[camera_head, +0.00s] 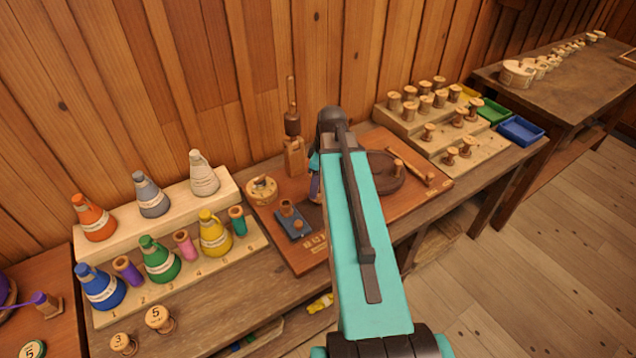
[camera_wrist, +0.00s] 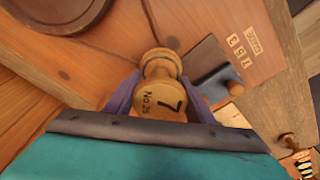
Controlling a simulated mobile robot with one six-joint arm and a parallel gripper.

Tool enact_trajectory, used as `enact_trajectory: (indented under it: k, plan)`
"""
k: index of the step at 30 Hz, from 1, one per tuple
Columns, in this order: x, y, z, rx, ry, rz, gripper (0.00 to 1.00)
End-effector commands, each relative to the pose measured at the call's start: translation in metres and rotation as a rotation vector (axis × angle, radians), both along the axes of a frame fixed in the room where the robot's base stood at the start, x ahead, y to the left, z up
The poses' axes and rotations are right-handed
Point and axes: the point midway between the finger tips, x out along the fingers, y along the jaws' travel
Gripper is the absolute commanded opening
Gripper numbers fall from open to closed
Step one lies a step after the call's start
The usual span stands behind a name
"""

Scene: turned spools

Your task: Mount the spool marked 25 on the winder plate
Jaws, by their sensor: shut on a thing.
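My gripper (camera_wrist: 162,88) is shut on a pale wooden spool (camera_wrist: 157,68), seen in the wrist view between its two purple fingers. The spool's near end face carries small writing that reads "No.25" and a large 7. Its far end is over the reddish-brown board. In the head view my arm hides the spool and most of the gripper. A dark blue-grey plate (camera_head: 287,228) with a small wooden peg lies on the board; it also shows in the wrist view (camera_wrist: 208,72), right of the spool. I cannot tell if this is the winder plate.
A dark round dish (camera_head: 388,184) is on the board (camera_head: 440,183), right of my arm. Stepped wooden racks (camera_head: 478,158) with several spools and coloured trays stand further right. Several coloured bottles, such as a green one (camera_head: 160,262), stand at left. A wooden post (camera_head: 292,120) rises behind the plate.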

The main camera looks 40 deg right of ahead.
Motion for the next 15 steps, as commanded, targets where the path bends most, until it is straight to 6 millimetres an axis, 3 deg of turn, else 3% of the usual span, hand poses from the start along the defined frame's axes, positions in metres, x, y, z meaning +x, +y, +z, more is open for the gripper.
enact_trajectory:
  k: [1, 2, 3, 15]
  plan:
    - [0.0001, 0.0, -0.0011, 0.0, 0.0, 0.0, 0.26]
    - [0.0001, 0.0, -0.0005, 0.0, 0.0, 0.0, 0.54]
    - [0.0, -0.0001, -0.0004, 0.0, 0.0, 0.0, 0.57]
    - [-0.0005, -0.0002, 0.0036, 0.0, 0.0, 0.0, 0.57]
